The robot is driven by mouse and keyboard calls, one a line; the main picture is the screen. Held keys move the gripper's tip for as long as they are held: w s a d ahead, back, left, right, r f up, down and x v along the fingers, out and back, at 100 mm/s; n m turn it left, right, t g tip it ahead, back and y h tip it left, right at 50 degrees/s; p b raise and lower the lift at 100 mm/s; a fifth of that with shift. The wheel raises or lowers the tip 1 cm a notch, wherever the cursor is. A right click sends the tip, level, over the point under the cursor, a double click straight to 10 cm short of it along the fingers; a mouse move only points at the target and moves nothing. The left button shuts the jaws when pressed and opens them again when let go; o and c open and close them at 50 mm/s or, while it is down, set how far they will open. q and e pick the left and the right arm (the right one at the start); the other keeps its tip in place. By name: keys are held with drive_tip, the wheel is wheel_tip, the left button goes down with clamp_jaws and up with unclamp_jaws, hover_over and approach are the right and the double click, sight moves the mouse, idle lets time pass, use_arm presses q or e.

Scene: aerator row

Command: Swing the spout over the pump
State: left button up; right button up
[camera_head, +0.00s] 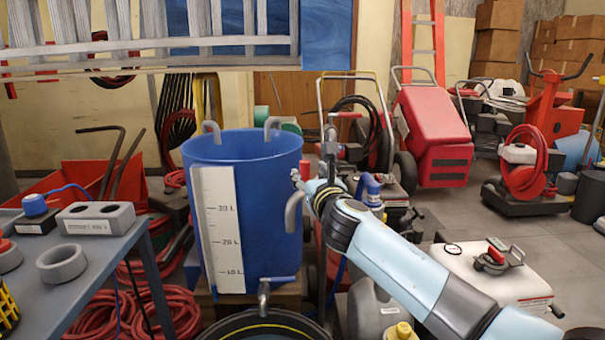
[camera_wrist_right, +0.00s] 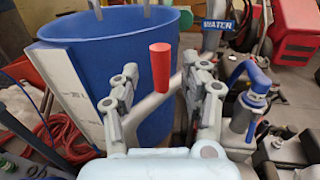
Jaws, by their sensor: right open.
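A blue tank (camera_head: 250,200) with a white litre scale stands left of my right gripper (camera_head: 303,184). A grey curved pipe (camera_head: 293,214), which looks like the spout, shows at the tank's right side. In the right wrist view a red handle (camera_wrist_right: 160,68) stands upright between the fingers of my right gripper (camera_wrist_right: 158,97), with the grey pipe (camera_wrist_right: 150,106) behind it. The fingers are open, apart from the handle. A grey fitting with a blue bent top (camera_head: 370,188), perhaps the pump, is right of the gripper; it also shows in the right wrist view (camera_wrist_right: 250,105). My left gripper is out of view.
A grey-blue table (camera_head: 95,262) with blocks and rings is at the left. A black tub (camera_head: 225,330) stands below the tank tap (camera_head: 264,292). A white box with a gauge (camera_head: 495,272) and red machines (camera_head: 440,140) crowd the right. Red hoses (camera_head: 95,315) lie on the floor.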

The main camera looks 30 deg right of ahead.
sight(306, 171)
drive_tip(key=b+x, duration=0.1)
drive_tip(key=x, duration=0.3)
drive_tip(key=shift+w+f, duration=0.1)
drive_tip(key=shift+f, duration=0.05)
drive_tip(key=shift+w+d, duration=0.25)
drive_tip(key=shift+w, duration=0.15)
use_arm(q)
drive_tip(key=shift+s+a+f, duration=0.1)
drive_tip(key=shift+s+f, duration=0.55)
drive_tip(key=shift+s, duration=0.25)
use_arm(e)
drive_tip(key=shift+c, duration=0.2)
clamp_jaws()
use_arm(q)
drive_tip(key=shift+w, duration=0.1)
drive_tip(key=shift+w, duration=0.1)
use_arm(e)
drive_tip(key=shift+f, duration=0.2)
